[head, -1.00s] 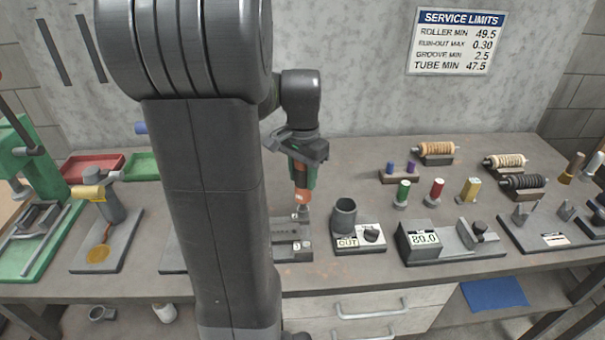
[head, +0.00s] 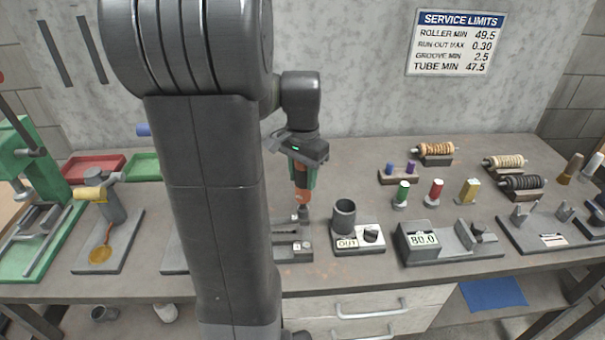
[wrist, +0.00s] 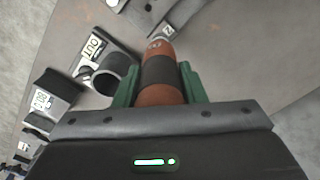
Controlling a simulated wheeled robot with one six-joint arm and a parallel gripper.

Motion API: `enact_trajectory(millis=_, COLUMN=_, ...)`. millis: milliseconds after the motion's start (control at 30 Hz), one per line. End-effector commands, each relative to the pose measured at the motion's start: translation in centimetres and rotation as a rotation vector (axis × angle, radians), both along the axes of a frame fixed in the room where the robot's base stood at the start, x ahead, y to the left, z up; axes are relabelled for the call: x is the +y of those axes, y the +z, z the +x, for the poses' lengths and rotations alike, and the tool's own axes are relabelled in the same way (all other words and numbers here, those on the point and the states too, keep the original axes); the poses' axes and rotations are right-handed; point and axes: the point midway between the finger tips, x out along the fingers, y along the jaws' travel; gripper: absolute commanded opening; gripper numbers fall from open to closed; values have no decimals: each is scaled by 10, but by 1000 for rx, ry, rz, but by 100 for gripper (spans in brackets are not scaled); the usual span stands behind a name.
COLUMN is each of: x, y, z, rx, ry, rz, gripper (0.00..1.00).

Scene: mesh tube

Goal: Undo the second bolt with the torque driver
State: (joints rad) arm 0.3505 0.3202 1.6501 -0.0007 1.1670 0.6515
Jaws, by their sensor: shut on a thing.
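The torque driver (head: 302,198) has an orange body with a dark band. It is upright in my gripper (head: 303,180), whose green fingers are shut on it. The wrist view shows the driver (wrist: 160,72) between both fingers of my gripper (wrist: 158,80). Its lower end is at the back right part of the grey bolt fixture (head: 292,256). The fixture also shows in the wrist view (wrist: 137,12), with a small numbered label near the driver's end. The bolt under the driver is hidden, and I cannot tell whether the bit is seated. My arm hides the fixture's left part.
A grey cup (head: 344,217) on a base labelled OUT stands close right of the fixture. Farther right is a grey gauge block (head: 418,242) reading 80.0. Coloured spools and wound rollers stand behind. The bench front strip is clear.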

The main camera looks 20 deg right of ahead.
Motion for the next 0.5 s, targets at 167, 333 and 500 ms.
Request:
enact_trajectory(millis=167, x=2, y=-5, z=-3, rx=13, ry=-2, rz=8, gripper=0)
enact_trajectory(millis=333, x=2, y=3, z=-3, rx=13, ry=-1, rz=8, gripper=0)
enact_trajectory(millis=500, x=1, y=16, z=-2, rx=9, ry=-1, rz=5, gripper=0)
